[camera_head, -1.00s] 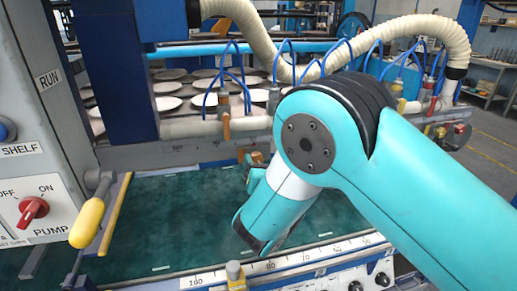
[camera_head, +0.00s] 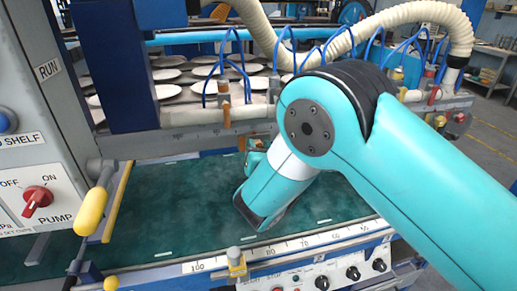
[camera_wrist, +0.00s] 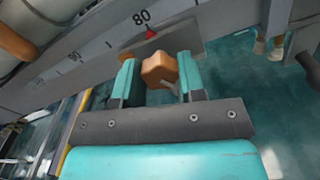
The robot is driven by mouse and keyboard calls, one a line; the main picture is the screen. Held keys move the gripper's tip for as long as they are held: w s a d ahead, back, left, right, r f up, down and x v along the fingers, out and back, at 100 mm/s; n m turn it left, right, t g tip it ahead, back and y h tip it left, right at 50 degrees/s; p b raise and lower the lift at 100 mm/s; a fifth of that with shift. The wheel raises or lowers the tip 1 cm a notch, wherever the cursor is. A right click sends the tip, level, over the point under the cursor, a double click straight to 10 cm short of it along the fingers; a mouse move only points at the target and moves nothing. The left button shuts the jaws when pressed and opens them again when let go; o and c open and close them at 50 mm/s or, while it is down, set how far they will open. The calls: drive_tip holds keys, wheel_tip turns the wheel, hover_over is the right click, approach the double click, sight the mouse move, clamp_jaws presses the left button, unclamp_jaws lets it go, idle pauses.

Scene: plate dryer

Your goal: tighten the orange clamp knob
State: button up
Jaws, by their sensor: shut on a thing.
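The orange clamp knob (camera_wrist: 160,70) shows in the wrist view, a faceted block in front of a grey plate on the scale bar. My gripper (camera_wrist: 158,77) has one teal finger on each side of it and is shut on it. A red pointer (camera_wrist: 151,35) sits just above the knob, close to the 80 mark. In the head view my forearm and wrist reach over the green bed, and the knob and fingertips are largely hidden behind them.
The grey scale bar (camera_wrist: 85,52) runs close beyond the fingers. A yellow-handled lever (camera_head: 91,212) stands at the left, beside the control panel with a red pump switch (camera_head: 37,200). The green bed (camera_head: 170,215) is clear left of my arm. Hoses hang above.

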drive_tip(key=m+b, duration=0.1)
drive_tip(key=m, duration=0.1)
drive_tip(key=m+b, duration=0.1)
drive_tip(key=b, duration=0.1)
drive_tip(key=shift+f+m, duration=0.2)
drive_tip(key=shift+m, duration=0.2)
drive_tip(key=m+b, duration=0.3)
drive_tip(key=shift+d+m, duration=0.1)
drive_tip(key=shift+m, duration=0.2)
drive_tip(key=m+b, duration=0.3)
drive_tip(key=shift+f+m+b, duration=0.1)
drive_tip(key=shift+m+b, duration=0.2)
drive_tip(key=m+b, duration=0.3)
drive_tip(key=b, duration=0.1)
drive_tip(key=shift+m, duration=0.4)
drive_tip(key=m+b, duration=0.5)
drive_tip(key=b, duration=0.1)
drive_tip(key=shift+f, duration=0.15)
drive_tip(key=m+b, duration=0.3)
drive_tip(key=b, duration=0.1)
drive_tip(key=shift+m, duration=0.4)
drive_tip(key=shift+r, duration=0.2)
